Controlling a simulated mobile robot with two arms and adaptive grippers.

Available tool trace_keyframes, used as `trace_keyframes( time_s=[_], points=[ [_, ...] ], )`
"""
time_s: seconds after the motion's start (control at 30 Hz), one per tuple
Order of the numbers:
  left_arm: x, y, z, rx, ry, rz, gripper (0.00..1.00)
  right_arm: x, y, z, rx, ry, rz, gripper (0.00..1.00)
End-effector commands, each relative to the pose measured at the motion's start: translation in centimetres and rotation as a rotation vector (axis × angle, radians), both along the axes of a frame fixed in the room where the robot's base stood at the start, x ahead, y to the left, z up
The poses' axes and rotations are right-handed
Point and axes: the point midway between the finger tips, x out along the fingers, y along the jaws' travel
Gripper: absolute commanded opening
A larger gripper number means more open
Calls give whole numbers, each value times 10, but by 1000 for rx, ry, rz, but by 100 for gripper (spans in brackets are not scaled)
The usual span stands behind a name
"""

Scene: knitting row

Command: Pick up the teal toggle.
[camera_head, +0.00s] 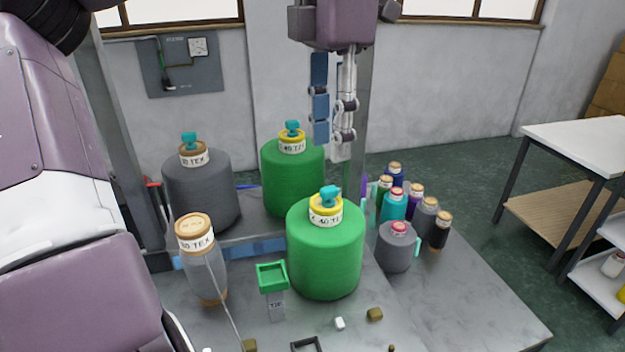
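Three teal toggles show, each on the labelled cap of a yarn cone. One teal toggle (329,195) tops the front green cone (325,250). Another teal toggle (292,129) tops the rear green cone (285,180). A third teal toggle (190,141) tops the dark grey cone (203,192). My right gripper is out of view.
A small green tray on a post (271,278) is beside the front green cone. Several small spools (394,207) and a grey cone (397,250) crowd the right. The platform's right front (480,315) is bare.

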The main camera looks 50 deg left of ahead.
Motion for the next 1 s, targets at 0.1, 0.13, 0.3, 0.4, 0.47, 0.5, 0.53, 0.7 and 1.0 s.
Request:
trace_keyframes(
  time_s=[0.1, 0.13, 0.3, 0.4, 0.47, 0.5, 0.53, 0.7, 1.0],
  points=[
    [-2, 1, -8, 4, 4, -3, 32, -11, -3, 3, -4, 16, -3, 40],
    [-2, 1, -12, 4, 5, -3, 32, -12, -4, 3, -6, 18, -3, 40],
    [-2, 1, -26, 3, 5, -2, 32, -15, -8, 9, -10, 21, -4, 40],
    [-2, 0, -36, 2, 6, -4, 32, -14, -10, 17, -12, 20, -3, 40],
    [-2, 0, -43, 0, 6, -3, 32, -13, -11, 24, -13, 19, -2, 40],
    [-2, 0, -49, 1, 7, -4, 32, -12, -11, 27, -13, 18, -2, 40],
    [-2, 0, -53, -1, 7, -3, 32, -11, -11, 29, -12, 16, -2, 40],
    [-2, 0, -72, 1, 4, -1, 32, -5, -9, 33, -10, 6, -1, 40],
    [-1, 0, -75, 2, 3, 0, 26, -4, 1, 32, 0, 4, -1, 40]
  ],
)
